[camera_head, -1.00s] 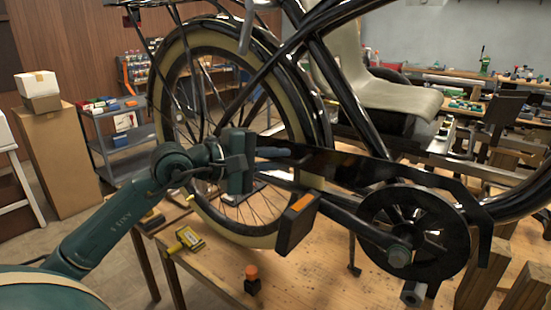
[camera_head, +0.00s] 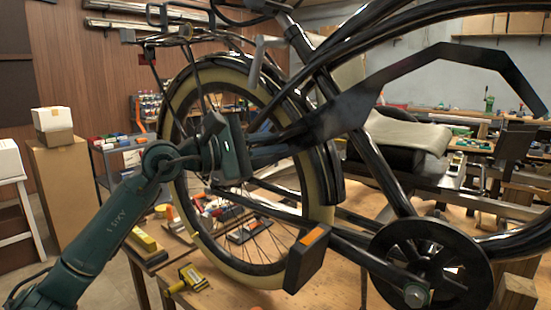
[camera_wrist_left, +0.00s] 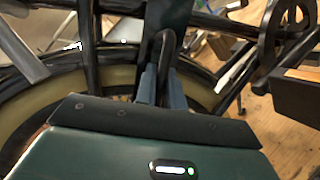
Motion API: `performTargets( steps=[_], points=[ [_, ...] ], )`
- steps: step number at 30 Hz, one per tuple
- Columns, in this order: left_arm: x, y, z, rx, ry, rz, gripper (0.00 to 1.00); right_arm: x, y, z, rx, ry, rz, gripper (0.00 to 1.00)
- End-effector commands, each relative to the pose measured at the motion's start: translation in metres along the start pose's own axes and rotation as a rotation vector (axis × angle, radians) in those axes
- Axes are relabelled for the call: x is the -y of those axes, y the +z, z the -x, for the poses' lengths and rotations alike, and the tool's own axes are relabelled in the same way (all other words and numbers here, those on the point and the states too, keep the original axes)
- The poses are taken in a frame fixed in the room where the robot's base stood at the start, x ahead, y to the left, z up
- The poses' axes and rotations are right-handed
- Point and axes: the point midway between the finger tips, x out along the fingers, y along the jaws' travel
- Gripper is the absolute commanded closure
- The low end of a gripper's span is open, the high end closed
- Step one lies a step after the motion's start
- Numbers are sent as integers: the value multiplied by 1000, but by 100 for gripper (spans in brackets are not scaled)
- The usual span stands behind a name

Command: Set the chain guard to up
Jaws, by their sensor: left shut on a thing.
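The chain guard (camera_head: 350,108) is a long black plate on the trike. It is tilted up, with its curved front arm rising to the upper right, well clear of the chainring (camera_head: 462,275). My left gripper (camera_head: 272,152) is shut on the guard's narrow rear end, beside the rear wheel. In the left wrist view, the blue-grey fingers (camera_wrist_left: 162,88) close around a thin black curved part, which runs up between them. The guard's rear joint is hard to make out behind the gripper. My right gripper is not in view.
A pedal with an orange reflector (camera_head: 306,258) stands out below the guard. The rear wheel (camera_head: 325,190) and frame tubes are close to my left gripper. A workbench (camera_head: 340,290) with tools lies beneath. Cardboard boxes (camera_head: 60,175) stand at the left.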

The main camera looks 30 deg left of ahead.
Motion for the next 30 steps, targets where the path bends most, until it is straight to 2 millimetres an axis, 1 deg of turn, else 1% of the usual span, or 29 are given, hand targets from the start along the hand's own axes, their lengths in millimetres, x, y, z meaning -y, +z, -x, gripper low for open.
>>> performTargets(
  steps=[1, 3, 14, 15, 22, 23, 30],
  points=[
    [-5, 1, 1, 2, 13, 4, 100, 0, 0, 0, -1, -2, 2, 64],
    [-7, 1, 2, 3, 16, 10, 100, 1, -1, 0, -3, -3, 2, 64],
    [-7, 0, 2, 2, 16, 12, 100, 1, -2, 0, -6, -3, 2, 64],
    [-7, 0, 2, 2, 16, 12, 88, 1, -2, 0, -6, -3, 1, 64],
    [-6, 0, 1, 2, 12, 12, 69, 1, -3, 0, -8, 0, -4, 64],
    [-5, 0, 1, 2, 11, 13, 68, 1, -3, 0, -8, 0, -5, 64],
    [-4, 0, 2, 2, 9, 13, 68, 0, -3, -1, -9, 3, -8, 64]
  ],
)
